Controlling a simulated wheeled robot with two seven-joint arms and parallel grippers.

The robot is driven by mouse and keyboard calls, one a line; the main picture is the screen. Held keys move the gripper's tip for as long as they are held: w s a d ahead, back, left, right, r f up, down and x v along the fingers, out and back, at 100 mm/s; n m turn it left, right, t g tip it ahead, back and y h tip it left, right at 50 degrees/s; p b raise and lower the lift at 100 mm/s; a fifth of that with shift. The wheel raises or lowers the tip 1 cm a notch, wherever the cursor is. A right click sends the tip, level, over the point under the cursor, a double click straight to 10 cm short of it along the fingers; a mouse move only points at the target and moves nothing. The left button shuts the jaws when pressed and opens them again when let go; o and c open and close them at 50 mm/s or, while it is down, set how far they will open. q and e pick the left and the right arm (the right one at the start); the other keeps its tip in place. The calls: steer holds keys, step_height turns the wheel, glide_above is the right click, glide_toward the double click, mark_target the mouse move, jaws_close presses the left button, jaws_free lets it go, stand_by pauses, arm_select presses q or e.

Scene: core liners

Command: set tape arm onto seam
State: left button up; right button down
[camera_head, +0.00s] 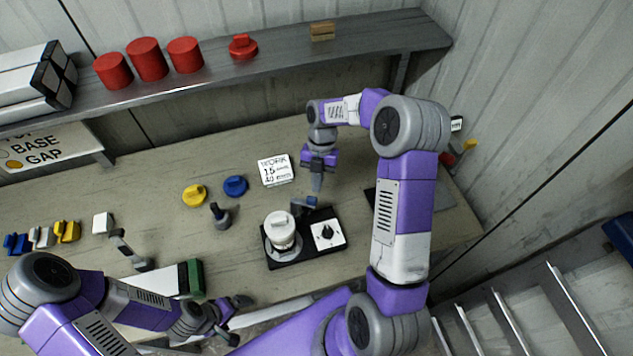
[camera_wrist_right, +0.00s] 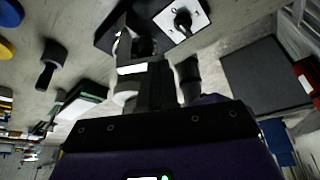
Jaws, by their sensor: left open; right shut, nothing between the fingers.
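A black fixture base (camera_head: 272,262) stands mid-table. It carries a white capped cylinder (camera_head: 282,238) and a white plate with a black knob (camera_head: 327,233). A dark blue-grey arm piece (camera_head: 303,204), perhaps the tape arm, sits at the base's back edge, behind the cylinder. My right gripper (camera_head: 317,188) is shut and empty, pointing down just above and behind that piece; whether they touch is unclear. In the right wrist view, my fingers and wrist hide part of the fixture; the knob plate (camera_wrist_right: 181,19) shows. The seam is not distinguishable. My left gripper (camera_head: 238,320) is open at the front edge.
Yellow (camera_head: 194,195) and blue (camera_head: 235,186) caps and a dark-handled tool (camera_head: 220,215) lie left of the fixture. A white note card (camera_head: 276,170) lies behind it. A green-and-white box (camera_head: 190,278) is near my left arm. A shelf (camera_head: 250,68) with red cylinders hangs above.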

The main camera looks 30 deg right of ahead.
steer(key=shift+s+a, duration=0.15)
steer(key=shift+s, duration=0.05)
stand_by(0.5)
arm_select(q)
steer(key=shift+s+a+f, duration=0.25)
steer(key=shift+s, duration=0.4)
arm_select(e)
steer(key=shift+s+a+m, duration=0.1)
steer(key=shift+s+m, duration=0.2)
steer(key=shift+m, duration=0.2)
arm_select(q)
steer(key=shift+s+b, duration=0.1)
steer(key=shift+b, duration=0.2)
